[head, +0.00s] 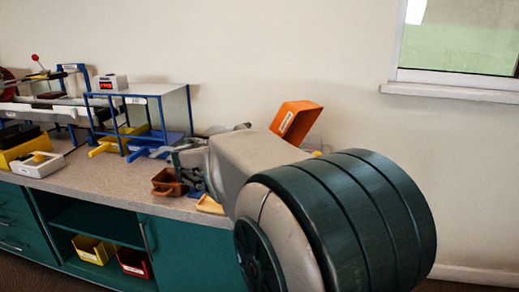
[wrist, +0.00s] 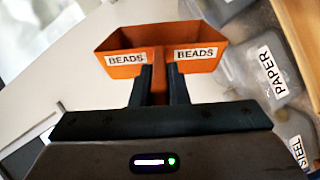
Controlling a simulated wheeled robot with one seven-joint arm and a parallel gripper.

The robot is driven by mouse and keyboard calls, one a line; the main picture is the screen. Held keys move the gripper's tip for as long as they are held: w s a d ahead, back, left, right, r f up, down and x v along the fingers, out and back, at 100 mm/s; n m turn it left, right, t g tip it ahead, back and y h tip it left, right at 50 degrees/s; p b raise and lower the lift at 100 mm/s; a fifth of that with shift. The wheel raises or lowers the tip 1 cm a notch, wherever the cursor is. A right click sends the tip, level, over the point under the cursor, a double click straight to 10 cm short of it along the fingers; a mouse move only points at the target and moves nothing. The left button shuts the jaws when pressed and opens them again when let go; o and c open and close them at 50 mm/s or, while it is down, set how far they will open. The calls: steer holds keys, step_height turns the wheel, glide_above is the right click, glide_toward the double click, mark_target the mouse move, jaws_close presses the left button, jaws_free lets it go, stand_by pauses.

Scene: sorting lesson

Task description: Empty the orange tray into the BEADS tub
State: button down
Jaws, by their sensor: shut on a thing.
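The orange tray (wrist: 160,50) is in my gripper (wrist: 160,85), with two white BEADS labels on the side facing me. The two dark fingers are shut on a narrow orange part in the middle of that side. In the head view the orange tray (head: 297,121) is raised and tilted above my arm, which hides my fingers there. I cannot tell what is inside the tray. No tub reading BEADS shows; the clear tubs whose labels I can read say PAPER (wrist: 268,75) and STEEL (wrist: 298,140).
My arm covers the counter's right part. A window sill (head: 450,93) is on the right wall.

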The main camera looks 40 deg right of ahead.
steer(key=shift+s+f+m+b, duration=0.5)
steer(key=shift+s+m+b, duration=0.4)
steer(key=shift+b, duration=1.5)
steer(key=shift+s+d+m+b, duration=0.15)
steer(key=shift+m+b, duration=0.35)
steer(key=shift+b, duration=0.35)
